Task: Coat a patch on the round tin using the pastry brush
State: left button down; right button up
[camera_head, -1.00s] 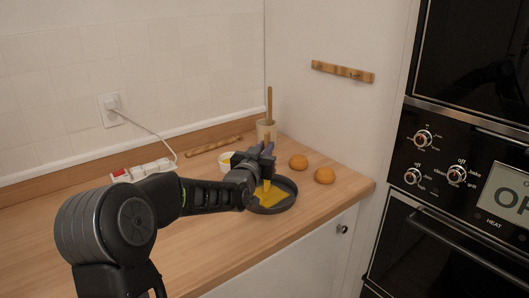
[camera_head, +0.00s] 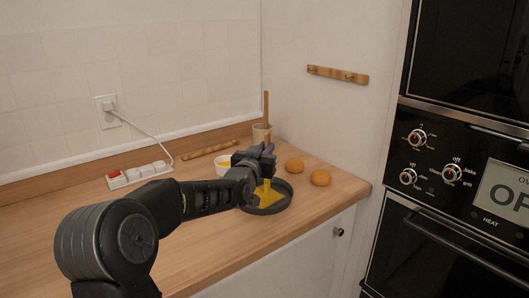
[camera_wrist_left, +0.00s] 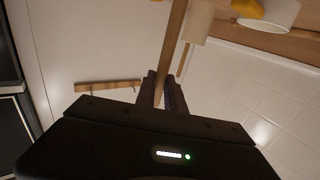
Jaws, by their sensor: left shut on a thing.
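The dark round tin (camera_head: 284,204) stands on the wooden counter, with a yellow coating on part of its bottom. My left gripper (camera_head: 268,156) is above the tin, shut on the pastry brush. The brush's yellow bristle end (camera_head: 264,190) points down into the tin and seems to meet the yellow patch; exact contact is unclear. In the left wrist view the wooden handle (camera_wrist_left: 173,50) runs between the fingers. A small white bowl (camera_head: 222,168) with yellow content is just behind the gripper; it also shows in the left wrist view (camera_wrist_left: 268,22). My right gripper is not seen.
Two orange-brown buns (camera_head: 308,172) sit right of the tin. A beige cup (camera_head: 261,133) with a wooden stick stands behind. A rolling pin (camera_head: 210,149) and a white power strip (camera_head: 140,174) lie near the wall. Ovens (camera_head: 460,180) stand at right. The counter's front left is clear.

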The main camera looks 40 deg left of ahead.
aim_at(265, 136)
pick_arm(q)
notch_tip(265, 136, up, 3)
jog(key=shift+d+f, duration=0.1)
jog(key=shift+f, duration=0.1)
jog(key=shift+a+p, duration=0.25)
jog(key=shift+p, duration=0.05)
jog(key=shift+a+r, duration=0.1)
jog(key=shift+r, duration=0.35)
jog(key=shift+r+p, duration=1.05)
jog(key=shift+r, duration=1.2)
